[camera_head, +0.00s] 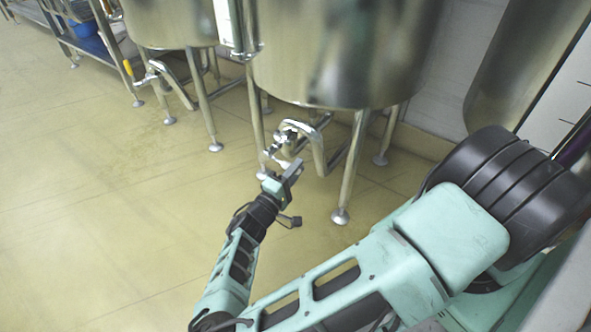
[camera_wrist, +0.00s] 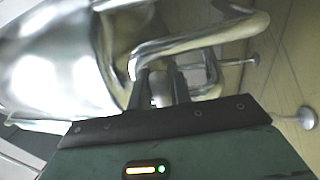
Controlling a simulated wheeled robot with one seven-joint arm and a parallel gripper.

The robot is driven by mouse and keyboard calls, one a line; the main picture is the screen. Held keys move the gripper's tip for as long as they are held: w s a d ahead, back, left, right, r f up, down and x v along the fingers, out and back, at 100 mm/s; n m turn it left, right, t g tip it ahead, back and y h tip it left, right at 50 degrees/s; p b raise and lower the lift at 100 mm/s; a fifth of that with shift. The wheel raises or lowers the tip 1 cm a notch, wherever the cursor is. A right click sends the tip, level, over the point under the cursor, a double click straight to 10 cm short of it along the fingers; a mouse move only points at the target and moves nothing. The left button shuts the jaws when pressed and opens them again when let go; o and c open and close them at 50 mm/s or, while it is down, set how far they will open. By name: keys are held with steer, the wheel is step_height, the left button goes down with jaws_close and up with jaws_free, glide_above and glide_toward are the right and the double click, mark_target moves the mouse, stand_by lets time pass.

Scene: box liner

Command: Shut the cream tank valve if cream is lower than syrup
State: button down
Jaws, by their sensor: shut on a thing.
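A large steel tank (camera_head: 335,50) stands on legs at the centre, with a bent outlet pipe and a valve (camera_head: 292,135) beneath it. My gripper (camera_head: 284,168) is at this valve, shut on its handle; the handle is mostly hidden by the fingers. In the wrist view, my gripper (camera_wrist: 161,92) has a pale metal piece between its fingers, just below the bent steel pipe (camera_wrist: 200,38). A second tank (camera_head: 170,22) at the left has a valve with a yellow handle (camera_head: 128,69). I see no readable label telling cream from syrup, and cannot compare levels.
A narrow white gauge strip (camera_head: 236,25) stands between the tanks. Tank legs (camera_head: 350,170) stand close to the right of my gripper. A steel rack (camera_head: 92,42) with a blue container is at the far left. The tan floor (camera_head: 100,190) at left is clear.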

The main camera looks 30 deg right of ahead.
steer(key=shift+a+f, duration=0.1)
steer(key=c, duration=1.3)
jaws_free()
steer(key=shift+c, duration=0.2)
steer(key=p+v, duration=0.2)
steer(key=v, duration=1.5)
steer(key=shift+a, duration=0.25)
